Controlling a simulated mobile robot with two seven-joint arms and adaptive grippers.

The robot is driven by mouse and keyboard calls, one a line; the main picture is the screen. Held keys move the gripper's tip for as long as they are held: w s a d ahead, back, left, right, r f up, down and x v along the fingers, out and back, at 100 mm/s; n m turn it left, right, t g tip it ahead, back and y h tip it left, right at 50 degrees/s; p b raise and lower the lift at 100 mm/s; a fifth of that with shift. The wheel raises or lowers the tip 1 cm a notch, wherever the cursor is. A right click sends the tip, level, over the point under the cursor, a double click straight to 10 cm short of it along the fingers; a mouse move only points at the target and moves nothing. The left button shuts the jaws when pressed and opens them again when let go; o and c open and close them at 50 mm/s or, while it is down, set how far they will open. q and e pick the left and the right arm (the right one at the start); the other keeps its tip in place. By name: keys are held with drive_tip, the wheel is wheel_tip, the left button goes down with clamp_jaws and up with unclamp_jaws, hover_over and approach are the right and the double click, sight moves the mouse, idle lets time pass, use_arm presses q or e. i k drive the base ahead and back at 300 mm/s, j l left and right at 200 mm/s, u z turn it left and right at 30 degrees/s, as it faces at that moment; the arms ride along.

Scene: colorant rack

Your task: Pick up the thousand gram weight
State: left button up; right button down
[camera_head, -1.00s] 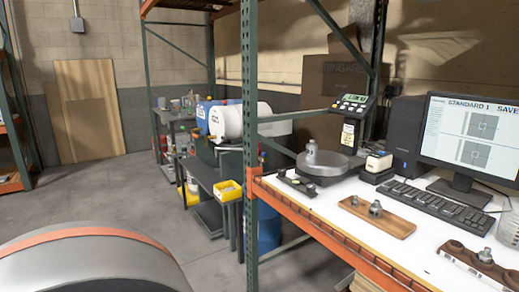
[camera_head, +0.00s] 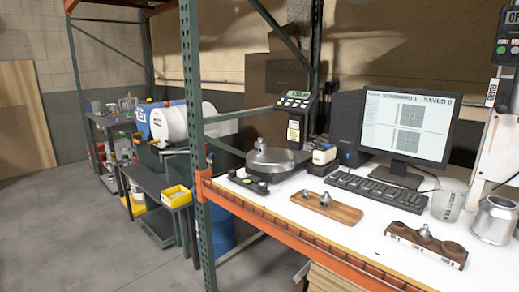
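A large metal weight with a knob (camera_head: 260,150) stands upright on the round pan of the scale (camera_head: 284,163). Another weight (camera_head: 424,232) sits in a dark wooden block (camera_head: 450,248) near the right front of the bench. I cannot read any mass marking, so I cannot tell which one is the thousand gram weight. Neither of my grippers is in view.
The white bench top (camera_head: 290,206) has an orange front beam (camera_head: 290,232) and a green rack post (camera_head: 196,120) at its left end. A keyboard (camera_head: 378,193), monitor (camera_head: 408,125), glass beaker (camera_head: 447,206) and metal canister (camera_head: 494,221) stand there. Floor at left is clear.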

sight(261, 150)
drive_tip(key=i+j, duration=0.35)
drive_tip(key=i, duration=0.15)
drive_tip(key=i+j+z, duration=0.45)
drive_tip(key=i+j, duration=0.25)
